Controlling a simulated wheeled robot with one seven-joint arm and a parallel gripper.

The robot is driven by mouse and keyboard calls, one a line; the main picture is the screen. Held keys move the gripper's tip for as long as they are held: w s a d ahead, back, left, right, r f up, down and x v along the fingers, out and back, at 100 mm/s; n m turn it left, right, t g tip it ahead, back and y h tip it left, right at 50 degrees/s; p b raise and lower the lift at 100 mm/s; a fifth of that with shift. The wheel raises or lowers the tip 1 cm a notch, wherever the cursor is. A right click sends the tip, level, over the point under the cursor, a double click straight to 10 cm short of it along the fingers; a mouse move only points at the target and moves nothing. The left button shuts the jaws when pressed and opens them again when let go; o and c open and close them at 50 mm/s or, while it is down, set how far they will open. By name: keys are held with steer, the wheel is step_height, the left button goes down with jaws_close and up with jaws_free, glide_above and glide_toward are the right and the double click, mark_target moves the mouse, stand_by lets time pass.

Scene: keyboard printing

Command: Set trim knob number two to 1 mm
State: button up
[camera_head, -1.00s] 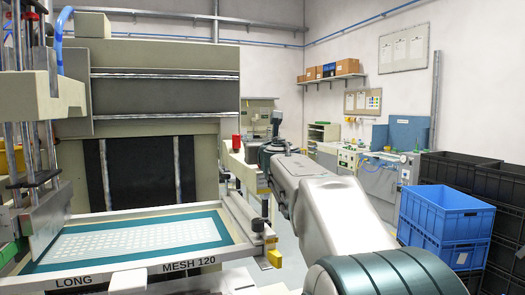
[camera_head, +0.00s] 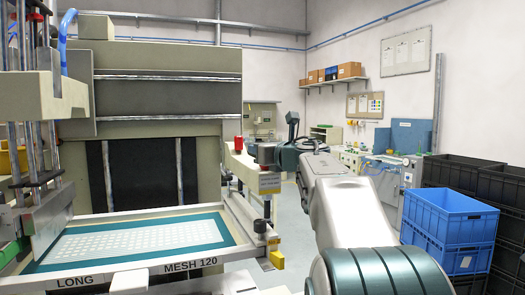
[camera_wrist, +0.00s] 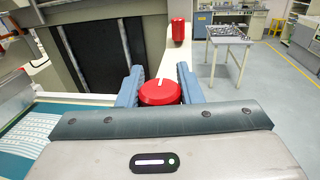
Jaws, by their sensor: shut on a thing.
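A round red knob (camera_wrist: 160,92) with a white pointer line sits between the two blue fingers of my gripper (camera_wrist: 160,76) in the wrist view. The fingers close on its left and right sides. The white line points up in that picture, away from the wrist. In the head view my gripper (camera_head: 264,153) is at the right end of the printing machine, and the knob in it cannot be made out clearly. A second red part (camera_wrist: 178,30) stands farther along the pale beam; it also shows in the head view (camera_head: 238,144). I cannot read any scale or number.
The screen frame (camera_head: 183,267) marked LONG and MESH 120 lies left of my arm. A yellow part (camera_head: 276,259) sits at its corner. Blue crates (camera_head: 447,220) and black crates (camera_head: 465,172) stand at right. A small table (camera_wrist: 230,33) stands beyond the beam.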

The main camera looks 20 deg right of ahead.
steer(key=shift+r, duration=0.1)
steer(key=o, duration=1)
steer(key=shift+c, duration=0.2)
steer(key=s+d+b, duration=0.2)
steer(key=s, duration=1.1)
steer(key=shift+s, duration=0.35)
